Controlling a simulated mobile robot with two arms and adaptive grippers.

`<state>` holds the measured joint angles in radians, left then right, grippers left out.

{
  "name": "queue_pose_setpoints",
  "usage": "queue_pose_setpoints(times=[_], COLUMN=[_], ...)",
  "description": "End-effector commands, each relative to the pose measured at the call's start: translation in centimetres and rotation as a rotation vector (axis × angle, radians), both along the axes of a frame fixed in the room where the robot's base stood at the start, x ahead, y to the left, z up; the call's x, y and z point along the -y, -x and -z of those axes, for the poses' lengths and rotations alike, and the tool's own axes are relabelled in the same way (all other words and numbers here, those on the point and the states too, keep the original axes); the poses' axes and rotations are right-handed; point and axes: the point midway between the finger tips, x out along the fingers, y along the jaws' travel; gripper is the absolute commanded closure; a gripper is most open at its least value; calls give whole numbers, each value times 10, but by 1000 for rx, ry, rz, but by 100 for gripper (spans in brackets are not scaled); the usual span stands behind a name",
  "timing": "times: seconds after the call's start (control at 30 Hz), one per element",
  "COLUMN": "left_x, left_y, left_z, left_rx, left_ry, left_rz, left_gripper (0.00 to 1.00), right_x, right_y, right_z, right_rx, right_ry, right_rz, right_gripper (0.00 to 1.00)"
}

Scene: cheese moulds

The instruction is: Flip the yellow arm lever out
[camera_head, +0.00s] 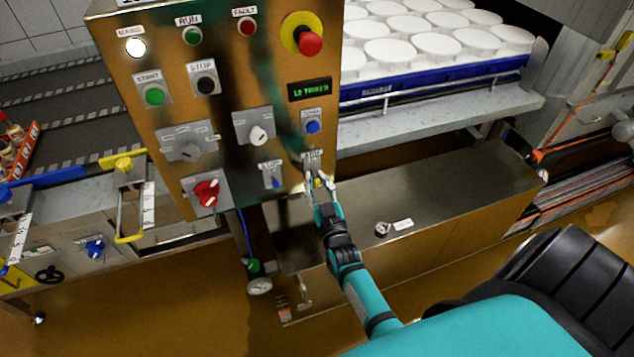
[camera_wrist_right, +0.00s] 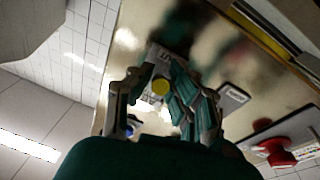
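The yellow arm lever (camera_head: 319,183) is a small yellow-tipped lever at the lower right of the brass control panel (camera_head: 232,100). Its plate and label are partly hidden behind my gripper. In the right wrist view its round yellow tip (camera_wrist_right: 160,87) lies between my fingers. My right gripper (camera_head: 313,184) is at the panel, with its fingers on both sides of the tip. The fingers look apart, with gaps showing beside the tip in the wrist view (camera_wrist_right: 157,80). Whether a finger touches the lever cannot be made out. My left gripper is not in view.
A blue switch (camera_head: 273,182) sits just left of the lever, and a blue button (camera_head: 313,127) above it. A red rotary knob (camera_head: 207,192) and red emergency stop (camera_head: 310,43) are on the same panel. A steel box (camera_head: 430,190) stands behind my gripper.

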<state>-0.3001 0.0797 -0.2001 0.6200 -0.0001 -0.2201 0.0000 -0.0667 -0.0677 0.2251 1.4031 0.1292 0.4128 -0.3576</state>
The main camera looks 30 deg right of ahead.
Motion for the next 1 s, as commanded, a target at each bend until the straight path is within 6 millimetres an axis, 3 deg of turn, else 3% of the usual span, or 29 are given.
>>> queue_pose_setpoints(times=[0.03, 0.13, 0.47, 0.57, 1.0], left_x=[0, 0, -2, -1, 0], left_y=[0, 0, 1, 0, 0], left_z=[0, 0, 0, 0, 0], left_rx=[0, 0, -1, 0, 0], left_ry=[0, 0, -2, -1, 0], left_rz=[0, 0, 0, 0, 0], left_gripper=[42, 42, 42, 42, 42], right_x=[0, 0, -1, -5, -29], right_y=[0, 0, 4, 15, 97], right_z=[0, 0, 2, 4, 17], right_rx=[-1, -1, -3, -4, -4], right_ry=[0, 0, -1, -2, -2], right_rz=[0, 0, 1, 0, 0], right_gripper=[75, 62, 61, 61, 61])
